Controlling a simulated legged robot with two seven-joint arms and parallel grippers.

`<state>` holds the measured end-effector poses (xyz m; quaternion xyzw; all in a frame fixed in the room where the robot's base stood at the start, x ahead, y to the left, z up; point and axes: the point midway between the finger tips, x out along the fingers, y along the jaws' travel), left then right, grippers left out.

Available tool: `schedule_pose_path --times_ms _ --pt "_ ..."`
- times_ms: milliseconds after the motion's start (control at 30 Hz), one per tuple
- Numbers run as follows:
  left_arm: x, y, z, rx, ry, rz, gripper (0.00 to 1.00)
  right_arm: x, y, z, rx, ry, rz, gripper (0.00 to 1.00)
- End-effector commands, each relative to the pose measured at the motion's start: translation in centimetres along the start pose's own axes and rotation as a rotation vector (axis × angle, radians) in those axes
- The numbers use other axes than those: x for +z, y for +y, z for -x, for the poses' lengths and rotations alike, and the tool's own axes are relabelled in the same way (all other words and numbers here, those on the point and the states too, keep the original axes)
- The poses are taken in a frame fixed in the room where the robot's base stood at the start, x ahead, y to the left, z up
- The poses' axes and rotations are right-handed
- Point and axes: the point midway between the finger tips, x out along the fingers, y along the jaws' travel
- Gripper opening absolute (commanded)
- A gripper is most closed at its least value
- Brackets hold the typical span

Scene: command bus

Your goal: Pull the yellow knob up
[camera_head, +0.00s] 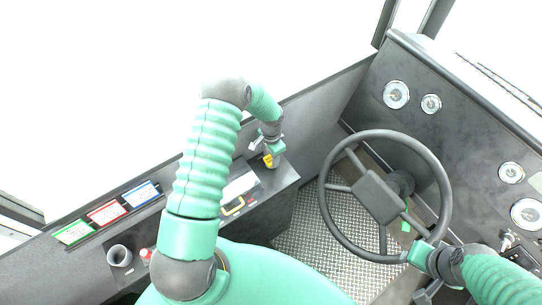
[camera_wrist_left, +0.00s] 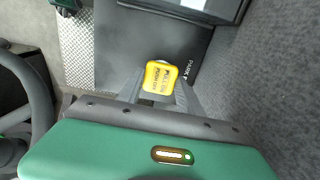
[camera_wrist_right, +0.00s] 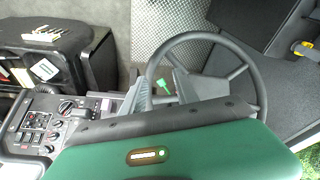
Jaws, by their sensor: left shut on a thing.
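The yellow knob (camera_wrist_left: 160,77) sits on the dark side console, with printed lettering on its top face. My left gripper (camera_wrist_left: 160,88) has its two grey fingers on either side of the knob, shut on it. In the head view the knob (camera_head: 268,161) shows partly under my left gripper (camera_head: 272,153) at the console's far end. In the right wrist view the knob (camera_wrist_right: 303,48) shows at the right edge.
The steering wheel (camera_head: 430,166) stands to the right of the console. The dashboard (camera_head: 465,130) with round gauges is behind it. Green, red and blue labels (camera_head: 107,212) and a cup holder (camera_head: 119,255) are on the left console. Open patterned floor (camera_head: 310,235) lies between.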

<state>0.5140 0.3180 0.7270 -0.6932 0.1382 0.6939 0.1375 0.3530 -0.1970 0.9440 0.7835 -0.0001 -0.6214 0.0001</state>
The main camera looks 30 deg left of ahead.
Motion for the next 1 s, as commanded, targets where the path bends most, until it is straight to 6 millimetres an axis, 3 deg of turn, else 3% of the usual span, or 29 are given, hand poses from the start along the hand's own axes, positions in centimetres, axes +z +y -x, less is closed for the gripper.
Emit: schedule_pose_path --times_ms 33,133,433,633,867,900,1000 --pt "0.0 -0.1 0.0 -0.001 0.000 0.000 0.13 0.0 0.0 0.0 0.000 0.000 0.000 0.36" --pt "0.0 -0.1 0.0 -0.001 0.000 0.000 0.00 0.0 0.0 0.0 0.000 0.000 0.000 0.36" --pt "0.0 -0.1 0.2 -0.002 0.000 0.000 0.00 0.0 0.0 0.1 0.000 0.000 0.000 0.36" --pt "0.0 -0.1 2.6 -0.003 0.001 -0.001 0.00 -0.4 0.0 1.7 0.000 0.000 0.000 0.36" --pt "0.0 -0.2 2.4 -0.004 0.002 0.000 0.00 -0.3 0.0 1.4 0.000 0.000 0.000 0.36" --pt "0.0 -0.2 2.4 -0.004 0.002 0.000 0.46 -0.3 0.0 1.4 0.000 0.000 0.000 0.36" --pt "0.0 -0.2 2.4 -0.004 0.002 0.000 0.59 -0.3 0.0 1.4 0.000 0.000 0.000 0.36"
